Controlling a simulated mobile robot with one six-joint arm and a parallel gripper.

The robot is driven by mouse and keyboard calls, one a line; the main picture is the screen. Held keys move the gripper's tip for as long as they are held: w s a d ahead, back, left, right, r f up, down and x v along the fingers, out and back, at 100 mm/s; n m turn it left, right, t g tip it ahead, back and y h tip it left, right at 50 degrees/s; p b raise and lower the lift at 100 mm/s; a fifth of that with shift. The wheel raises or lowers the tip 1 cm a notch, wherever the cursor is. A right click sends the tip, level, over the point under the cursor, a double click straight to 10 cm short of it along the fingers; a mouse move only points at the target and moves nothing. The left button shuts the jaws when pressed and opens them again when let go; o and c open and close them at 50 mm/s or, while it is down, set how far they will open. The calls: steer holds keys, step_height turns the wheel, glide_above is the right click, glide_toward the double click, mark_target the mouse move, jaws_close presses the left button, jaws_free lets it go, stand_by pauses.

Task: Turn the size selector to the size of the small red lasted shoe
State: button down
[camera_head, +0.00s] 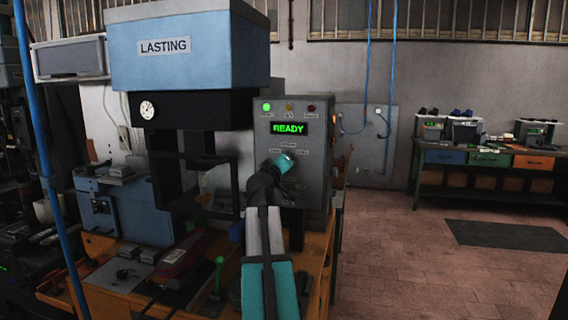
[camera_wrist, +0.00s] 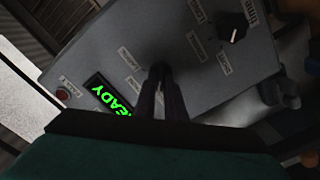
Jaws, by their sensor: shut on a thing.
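The size selector (camera_wrist: 160,68) shows in the wrist view as a dark knob on the grey control panel, with several small labels around it. My gripper (camera_wrist: 162,82) is shut on it, its dark fingers touching the knob from the front. Its pointer is hidden and the labels are too small to read surely. In the head view my teal wrist covers the knob on the control panel (camera_head: 318,165). A dark red elongated thing (camera_head: 184,256) lies on the bench below the press; I cannot tell whether it is the lasted shoe.
A second black knob (camera_wrist: 232,27) with a white mark sits on the panel. The display (camera_head: 289,128) reads READY, and a green lamp (camera_head: 267,107) is lit. The blue LASTING press (camera_head: 190,60) stands left. A green-knobbed lever (camera_head: 219,272) rises from the bench.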

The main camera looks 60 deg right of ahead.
steer(key=c, duration=1.8)
jaws_free()
steer(key=shift+a, duration=0.1)
steer(key=shift+b+v, duration=1.5)
steer(key=shift+v, duration=5.35)
steer(key=shift+r, duration=0.15)
